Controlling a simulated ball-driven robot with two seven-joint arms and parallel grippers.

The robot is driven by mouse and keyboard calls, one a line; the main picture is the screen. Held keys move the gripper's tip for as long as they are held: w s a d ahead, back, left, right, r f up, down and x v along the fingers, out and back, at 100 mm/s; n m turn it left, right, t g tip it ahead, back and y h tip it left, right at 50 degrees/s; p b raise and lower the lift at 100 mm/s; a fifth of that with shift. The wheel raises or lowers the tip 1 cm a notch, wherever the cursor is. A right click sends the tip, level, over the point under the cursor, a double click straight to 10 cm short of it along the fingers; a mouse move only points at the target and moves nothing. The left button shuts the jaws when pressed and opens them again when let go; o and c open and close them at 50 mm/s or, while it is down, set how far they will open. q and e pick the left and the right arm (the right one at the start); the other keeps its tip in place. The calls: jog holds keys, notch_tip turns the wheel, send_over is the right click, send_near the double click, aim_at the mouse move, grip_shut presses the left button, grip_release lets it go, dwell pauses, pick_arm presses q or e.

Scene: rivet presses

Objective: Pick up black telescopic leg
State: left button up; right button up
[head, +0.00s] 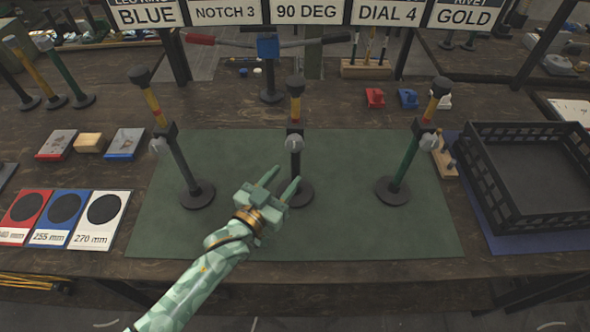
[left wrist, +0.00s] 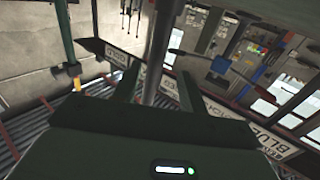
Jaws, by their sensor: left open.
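Three telescopic legs stand upright or tilted on a green mat in the head view. The middle leg has a black lower tube (head: 295,160), a yellow upper section, a grey knob and a round black base. The left leg (head: 180,165) has a dark grey lower tube and leans. The right leg (head: 407,160) has a green lower tube and leans. My left gripper (head: 283,183) is open beside the middle leg's lower part, its right fingertip overlapping it in the picture. In the left wrist view a pole (left wrist: 159,60) shows between the fingers; I cannot tell how deep it is.
A black crate (head: 530,175) stands at the right on a blue mat. Length cards (head: 63,207) lie at the left. Signs hang across the top. The mat's front left is free.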

aim_at(293, 170)
pick_arm(q)
jog(key=x, duration=0.4)
jog(key=shift+w+d+r, duration=0.1)
jog(key=shift+d, duration=0.3)
grip_shut()
jog(key=shift+r, duration=0.2)
notch_tip(293, 170, up, 8)
jog(key=shift+f, duration=3.95)
